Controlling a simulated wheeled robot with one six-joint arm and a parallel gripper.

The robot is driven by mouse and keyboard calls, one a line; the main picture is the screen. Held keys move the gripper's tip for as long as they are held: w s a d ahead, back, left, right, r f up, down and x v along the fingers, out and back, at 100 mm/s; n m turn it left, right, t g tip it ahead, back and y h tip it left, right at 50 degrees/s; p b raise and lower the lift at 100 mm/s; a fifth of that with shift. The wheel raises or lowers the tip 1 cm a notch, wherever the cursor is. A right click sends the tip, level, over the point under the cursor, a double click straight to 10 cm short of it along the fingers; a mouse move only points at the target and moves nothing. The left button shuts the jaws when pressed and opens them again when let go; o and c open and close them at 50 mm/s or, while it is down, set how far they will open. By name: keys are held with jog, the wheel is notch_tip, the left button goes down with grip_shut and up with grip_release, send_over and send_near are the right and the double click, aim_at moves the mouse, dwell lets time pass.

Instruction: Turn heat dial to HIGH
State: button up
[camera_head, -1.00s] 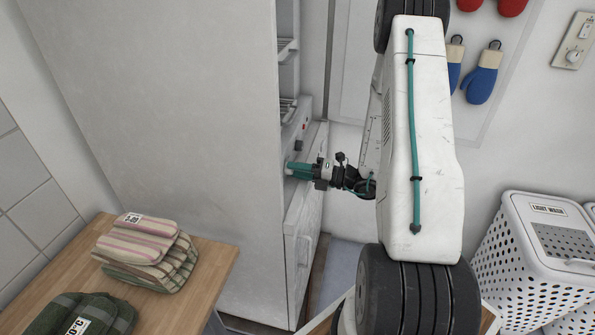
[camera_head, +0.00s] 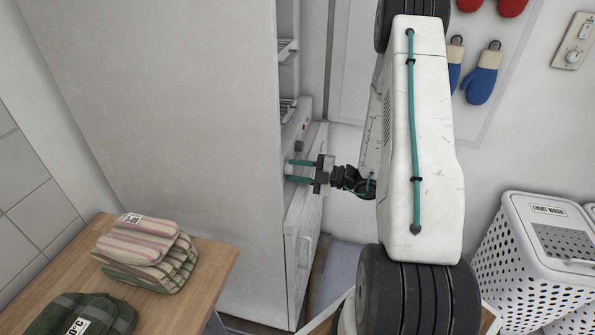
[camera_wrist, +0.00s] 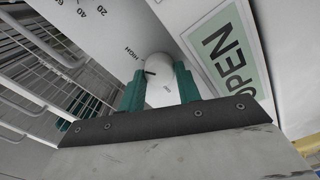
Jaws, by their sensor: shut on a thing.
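The heat dial (camera_wrist: 158,68) is a pale round knob between the two teal fingers in the wrist view. My gripper (camera_head: 289,171) is shut on it, one finger on each side. A short black mark sits on the dial's left side, on the side toward the printed word HIGH (camera_wrist: 132,53). Another small label below the mark is too faint to read. In the head view the fingers reach the front panel of the white cabinet (camera_head: 170,110), and the dial itself is hidden.
A green OPEN sign (camera_wrist: 225,50) is right of the dial. White wire racks (camera_wrist: 45,60) are at left. A wooden counter (camera_head: 215,265) with folded cloths (camera_head: 148,250) stands at the lower left of the head view. A white laundry hamper (camera_head: 530,250) stands at right.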

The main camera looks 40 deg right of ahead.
jog(key=shift+d+m, duration=0.1)
jog(key=shift+m, duration=0.4)
jog(key=o, duration=1)
